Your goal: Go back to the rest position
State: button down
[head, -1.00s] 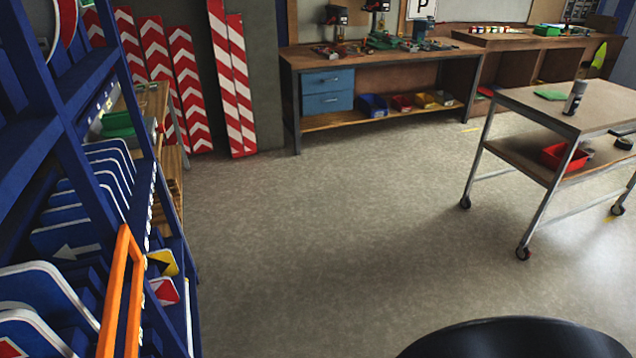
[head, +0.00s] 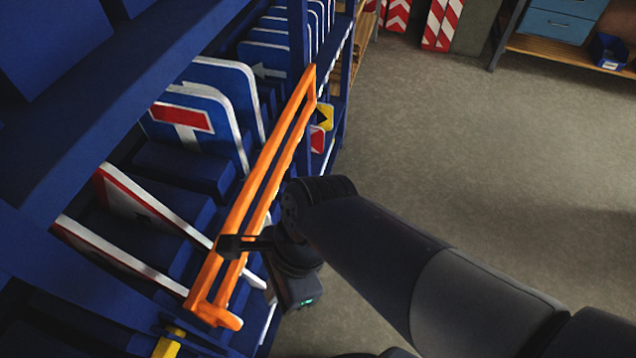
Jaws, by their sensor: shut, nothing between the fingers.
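My arm reaches in from the lower right of the head view. My gripper (head: 232,244) is black and shut, with nothing held. Its fingers point left and overlap the lower half of a long orange frame (head: 262,165) along the front of the blue rack (head: 130,97). I cannot tell whether the fingers touch the frame. The wrist hangs just right of the frame and hides part of it.
Road signs stand in the rack, among them a blue one with a red bar (head: 182,117) and red-edged white ones (head: 150,205). The grey floor (head: 470,150) to the right is clear. A workbench with blue drawers (head: 557,25) stands at the back right.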

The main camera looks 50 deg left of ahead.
jog(key=v, duration=0.3)
jog(key=shift+w+d+r, duration=0.2)
jog(key=shift+d+r, duration=0.1)
jog(key=s+a+f, duration=0.3)
jog(key=s+f, duration=0.4)
jog(key=f, duration=0.2)
jog(key=shift+a+f, duration=0.2)
jog(key=shift+a, duration=0.15)
jog(key=shift+w+d, duration=0.1)
